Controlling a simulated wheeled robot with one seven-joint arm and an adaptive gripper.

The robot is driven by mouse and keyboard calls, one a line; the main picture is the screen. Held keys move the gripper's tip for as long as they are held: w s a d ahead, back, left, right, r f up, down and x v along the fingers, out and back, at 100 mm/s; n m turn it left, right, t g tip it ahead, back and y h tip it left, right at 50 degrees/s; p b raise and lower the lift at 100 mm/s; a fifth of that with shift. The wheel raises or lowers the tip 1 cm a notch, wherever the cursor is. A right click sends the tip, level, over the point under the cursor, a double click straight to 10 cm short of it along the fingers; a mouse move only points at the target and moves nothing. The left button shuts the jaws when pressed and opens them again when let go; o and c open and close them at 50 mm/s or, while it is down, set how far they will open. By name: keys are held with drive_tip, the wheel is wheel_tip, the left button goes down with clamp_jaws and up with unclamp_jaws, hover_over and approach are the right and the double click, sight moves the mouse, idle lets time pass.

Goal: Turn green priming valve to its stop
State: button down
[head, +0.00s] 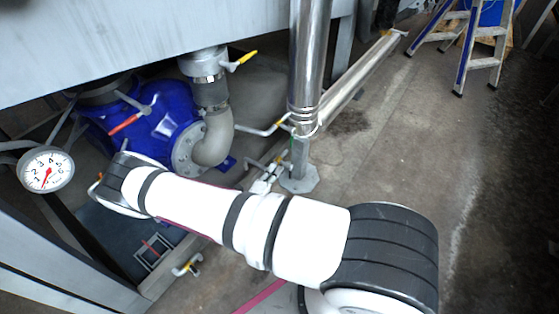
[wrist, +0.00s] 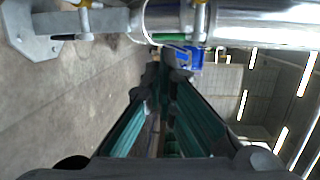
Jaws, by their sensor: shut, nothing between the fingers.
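A small green handle (wrist: 142,38), which looks like the priming valve's lever, lies across the shiny metal pipe fitting in the wrist view. My gripper (wrist: 166,62) reaches up the middle of that view with its long green-lined fingers converging. The fingers are shut with nothing between them. In the head view the gripper is not clearly visible, and I cannot make out the green handle for certain.
In the head view, a steel post (head: 307,60) stands on a floor plate beside a blue pump (head: 150,130). A pressure gauge (head: 47,172), a yellow-handled valve (head: 245,58) and a red handle (head: 125,123) are nearby. A stepladder (head: 480,40) stands far right; open floor lies between.

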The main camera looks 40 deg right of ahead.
drive_tip(key=shift+s+a, duration=0.25)
drive_tip(key=shift+a, duration=0.1)
